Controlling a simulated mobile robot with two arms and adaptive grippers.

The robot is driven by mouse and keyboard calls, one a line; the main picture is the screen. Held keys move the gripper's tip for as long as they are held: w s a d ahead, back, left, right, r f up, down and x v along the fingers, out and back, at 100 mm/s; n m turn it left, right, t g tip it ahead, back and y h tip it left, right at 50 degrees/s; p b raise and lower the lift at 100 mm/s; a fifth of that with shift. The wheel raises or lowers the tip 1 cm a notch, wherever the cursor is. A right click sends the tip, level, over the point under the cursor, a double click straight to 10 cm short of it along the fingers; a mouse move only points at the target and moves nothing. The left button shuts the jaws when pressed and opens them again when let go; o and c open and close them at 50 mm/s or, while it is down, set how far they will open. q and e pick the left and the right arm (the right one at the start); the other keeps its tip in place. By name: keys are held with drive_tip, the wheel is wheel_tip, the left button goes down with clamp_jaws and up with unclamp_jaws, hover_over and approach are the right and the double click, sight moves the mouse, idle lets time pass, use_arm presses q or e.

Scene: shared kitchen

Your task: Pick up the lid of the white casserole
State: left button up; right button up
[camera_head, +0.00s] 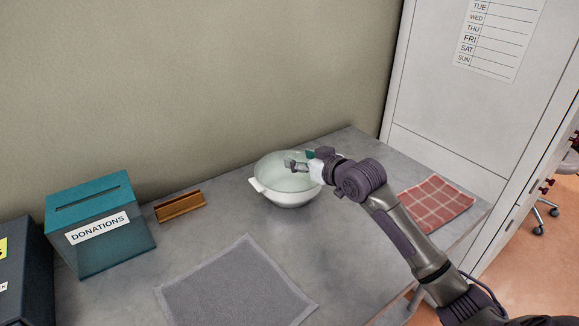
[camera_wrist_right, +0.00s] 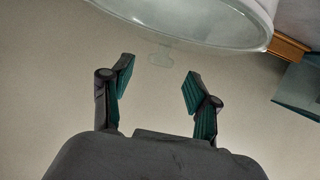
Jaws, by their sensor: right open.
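The white casserole (camera_head: 288,200) stands on the grey counter near the wall. Its clear glass lid (camera_head: 272,172) covers the top. In the right wrist view the casserole's white rim (camera_wrist_right: 258,12) and the glass lid (camera_wrist_right: 150,12) show along the top edge. A clear lid knob (camera_wrist_right: 161,52) shows just beyond and between my fingertips. My right gripper (camera_head: 298,164) reaches in from the right over the lid. In the right wrist view my right gripper (camera_wrist_right: 160,83) is open with nothing between its fingers. My left gripper is not in view.
A teal donations box (camera_head: 105,225) and a wooden holder (camera_head: 180,206) stand left of the casserole. A grey mat (camera_head: 236,288) lies in front and a red checked cloth (camera_head: 436,203) lies to the right. A tall white cabinet (camera_head: 460,110) bounds the right side.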

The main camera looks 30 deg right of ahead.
sight(291, 154)
drive_tip(key=shift+w, duration=0.25)
drive_tip(key=p+x, duration=0.1)
drive_tip(key=x, duration=0.3)
drive_tip(key=shift+w+a, duration=0.1)
drive_tip(key=shift+w, duration=0.1)
drive_tip(key=shift+w+f, duration=0.15)
drive_tip(key=shift+c, duration=1)
clamp_jaws()
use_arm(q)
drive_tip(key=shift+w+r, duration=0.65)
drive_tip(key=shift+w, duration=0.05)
